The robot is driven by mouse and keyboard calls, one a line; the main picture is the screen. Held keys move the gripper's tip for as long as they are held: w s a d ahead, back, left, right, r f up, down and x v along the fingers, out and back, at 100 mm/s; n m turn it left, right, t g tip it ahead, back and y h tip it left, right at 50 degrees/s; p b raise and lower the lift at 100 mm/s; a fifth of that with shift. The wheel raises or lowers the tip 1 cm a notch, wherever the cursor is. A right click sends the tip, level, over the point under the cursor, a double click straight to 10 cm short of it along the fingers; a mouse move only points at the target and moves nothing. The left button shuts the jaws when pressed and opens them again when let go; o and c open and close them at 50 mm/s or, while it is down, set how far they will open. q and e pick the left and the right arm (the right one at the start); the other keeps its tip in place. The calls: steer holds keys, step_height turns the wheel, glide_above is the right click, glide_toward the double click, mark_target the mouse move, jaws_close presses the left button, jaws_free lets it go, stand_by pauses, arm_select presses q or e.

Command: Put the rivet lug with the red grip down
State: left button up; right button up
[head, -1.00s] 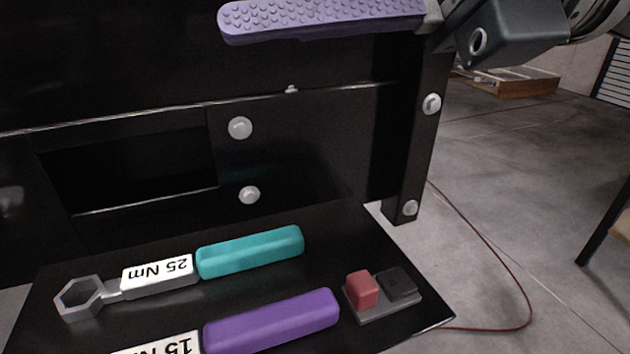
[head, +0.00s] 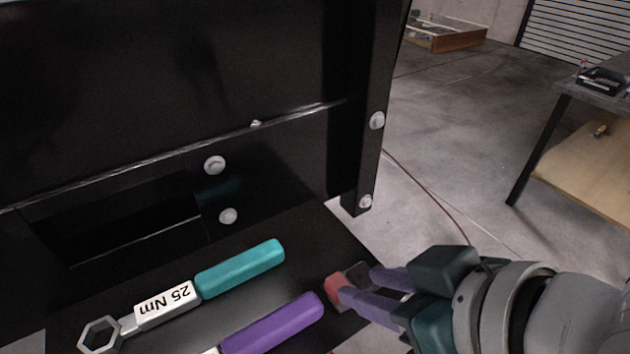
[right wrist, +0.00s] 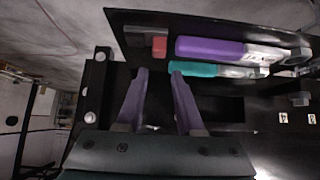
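The rivet lug, a small grey plate with a red grip block (head: 335,289) and a black block (head: 357,271), rests on the black shelf at its right end. It also shows in the right wrist view, where its red grip (right wrist: 159,46) lies beyond my fingertips. My right gripper (head: 357,281) reaches in from the right, low by the lug. Its two purple fingers are apart and cover part of the lug in the head view. Nothing shows held between them in the right wrist view (right wrist: 158,74). Whether a finger touches the lug I cannot tell. My left gripper is out of view.
On the black shelf (head: 110,285), left of the lug, lie a teal-handled wrench (head: 240,268) marked 25 Nm and a purple-handled tool (head: 272,326). A black bolted panel (head: 150,90) rises behind.

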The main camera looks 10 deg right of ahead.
mark_target(339, 282)
steer(key=shift+x, duration=0.85)
steer(key=shift+s+f+x, duration=0.15)
steer(key=shift+x, duration=1.15)
steer(key=shift+s+f+x, duration=0.1)
steer(key=shift+x, duration=1.25)
steer(key=shift+d, duration=0.2)
jaws_close()
